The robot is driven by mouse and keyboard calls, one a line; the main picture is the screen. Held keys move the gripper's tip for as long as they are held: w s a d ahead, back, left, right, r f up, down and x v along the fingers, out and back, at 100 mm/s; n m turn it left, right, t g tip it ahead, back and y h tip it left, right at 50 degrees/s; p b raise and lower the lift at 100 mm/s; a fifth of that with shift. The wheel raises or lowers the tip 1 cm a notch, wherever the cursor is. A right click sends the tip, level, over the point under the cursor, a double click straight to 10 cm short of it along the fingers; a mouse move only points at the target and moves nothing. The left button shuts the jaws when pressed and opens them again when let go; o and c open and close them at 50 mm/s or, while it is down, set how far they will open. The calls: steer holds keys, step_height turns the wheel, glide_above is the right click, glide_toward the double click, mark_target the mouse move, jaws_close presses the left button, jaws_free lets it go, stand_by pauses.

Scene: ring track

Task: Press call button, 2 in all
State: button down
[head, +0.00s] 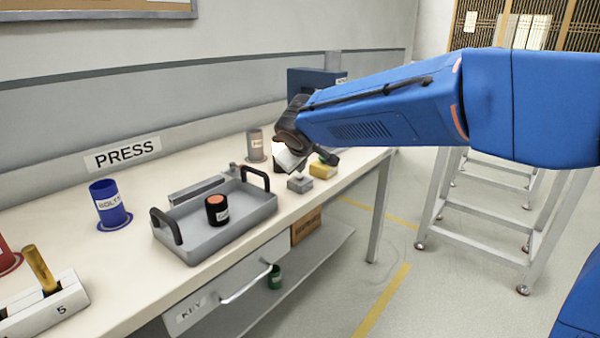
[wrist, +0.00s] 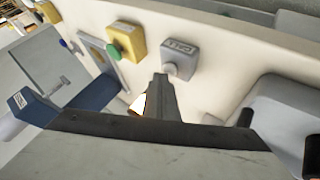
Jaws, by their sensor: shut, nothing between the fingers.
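A small grey box (head: 300,184) sits on the bench below my gripper (head: 292,165). In the wrist view the grey box (wrist: 183,50) has a label too small to read and a light grey button (wrist: 170,70) on it. A yellow box (head: 323,169) stands just beyond the grey one. In the wrist view the yellow box (wrist: 128,38) carries a green button (wrist: 115,52). My gripper is shut and empty. Its fingertips (wrist: 160,78) appear close beside the grey button in the wrist view; I cannot tell whether they touch it.
A grey tray (head: 200,250) with black handles holds a black canister (head: 217,209). A blue cup (head: 110,205) and a grey cup (head: 256,146) stand along the bench. A blue bin (head: 310,82) is at the far end. The floor right of the bench is partly clear.

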steer(key=shift+r, duration=1)
steer(key=shift+r, duration=0.1)
step_height(320, 180, up, 5)
steer(key=shift+f, duration=0.1)
stand_by(0.7)
